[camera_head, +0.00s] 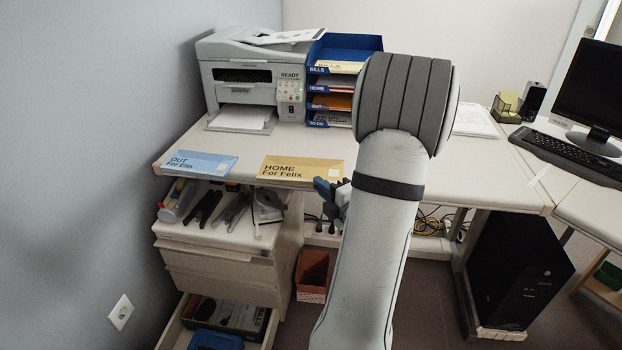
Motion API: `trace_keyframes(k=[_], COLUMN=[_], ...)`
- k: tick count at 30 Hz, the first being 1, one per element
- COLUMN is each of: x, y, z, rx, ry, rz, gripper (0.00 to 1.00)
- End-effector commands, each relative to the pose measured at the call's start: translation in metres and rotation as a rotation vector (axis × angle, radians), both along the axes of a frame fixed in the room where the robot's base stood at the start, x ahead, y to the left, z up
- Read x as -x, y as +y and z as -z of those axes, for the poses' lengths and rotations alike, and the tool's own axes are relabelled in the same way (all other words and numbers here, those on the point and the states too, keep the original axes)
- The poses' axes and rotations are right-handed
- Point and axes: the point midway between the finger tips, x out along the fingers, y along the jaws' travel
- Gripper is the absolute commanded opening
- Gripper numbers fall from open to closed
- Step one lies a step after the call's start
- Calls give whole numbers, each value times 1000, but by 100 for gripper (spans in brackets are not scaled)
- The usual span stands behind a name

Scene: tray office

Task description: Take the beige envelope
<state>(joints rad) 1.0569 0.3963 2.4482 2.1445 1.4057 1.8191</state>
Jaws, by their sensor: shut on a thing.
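The beige envelope (300,168), marked "HOME For Felix", lies flat at the front edge of the desk, left of my arm. My gripper (325,188) is at the envelope's front right corner, just off the desk edge. Its blue fingertips are shut on the envelope there. My own arm hides most of the gripper and the desk behind it. A blue envelope (200,163), marked "OUT For Ellin", lies apart to the left on the same desk edge.
A printer (250,85) and a blue letter tray stack (340,85) stand at the back of the desk (375,165). A drawer cabinet (220,262) with tools on top stands below the front edge. A monitor (590,90) and keyboard (570,155) are at the right.

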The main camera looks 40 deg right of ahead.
Motion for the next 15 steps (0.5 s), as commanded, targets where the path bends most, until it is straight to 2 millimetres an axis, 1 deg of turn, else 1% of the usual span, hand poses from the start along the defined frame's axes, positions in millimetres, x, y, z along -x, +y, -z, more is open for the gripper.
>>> trace_keyframes(k=[1, 7, 10, 15], x=[8, 33, 38, 38], y=[0, 2, 3, 4], z=[-7, -14, -15, -14], rx=[0, -1, -1, 0], ry=[0, 0, -1, -1], rz=[3, 2, 1, -1], gripper=[0, 0, 0, 0])
